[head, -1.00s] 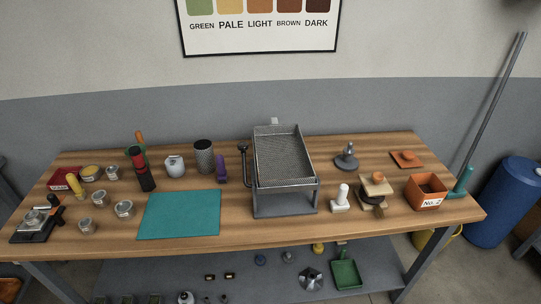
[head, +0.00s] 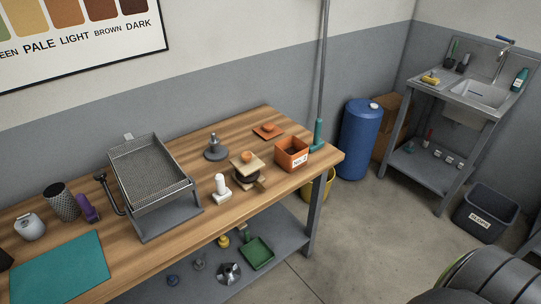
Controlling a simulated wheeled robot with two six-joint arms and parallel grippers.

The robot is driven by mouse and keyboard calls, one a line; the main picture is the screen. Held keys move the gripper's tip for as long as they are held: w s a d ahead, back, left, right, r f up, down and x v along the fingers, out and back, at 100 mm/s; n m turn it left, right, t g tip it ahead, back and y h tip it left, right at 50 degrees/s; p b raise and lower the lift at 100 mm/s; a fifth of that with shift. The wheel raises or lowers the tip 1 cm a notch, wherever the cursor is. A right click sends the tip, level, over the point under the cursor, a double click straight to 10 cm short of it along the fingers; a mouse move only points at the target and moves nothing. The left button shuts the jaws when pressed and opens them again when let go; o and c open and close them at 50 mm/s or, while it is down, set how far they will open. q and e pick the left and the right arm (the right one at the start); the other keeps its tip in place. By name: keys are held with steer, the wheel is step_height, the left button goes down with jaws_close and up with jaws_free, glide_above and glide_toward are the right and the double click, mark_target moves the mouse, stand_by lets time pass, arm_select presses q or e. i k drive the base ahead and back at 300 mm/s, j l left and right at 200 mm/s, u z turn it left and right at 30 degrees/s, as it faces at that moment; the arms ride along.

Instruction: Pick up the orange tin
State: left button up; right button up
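Neither of my grippers shows in the head view.
A wooden piece with a dark round part (head: 246,172), a white-handled tool (head: 221,188) and a mesh tray (head: 147,172) stand left of the tin. A broom handle (head: 324,80), blue barrel (head: 360,139) and sink (head: 475,92) are to the right. Floor before the barrel is clear.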

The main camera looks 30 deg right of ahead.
mark_target(291, 153)
steer(key=i+l, duration=0.1)
steer(key=l, duration=0.4)
steer(key=i+l+u, duration=0.1)
steer(key=l, duration=0.4)
steer(key=i+l, duration=0.1)
steer(key=l, duration=0.85)
steer(key=i+u, duration=0.05)
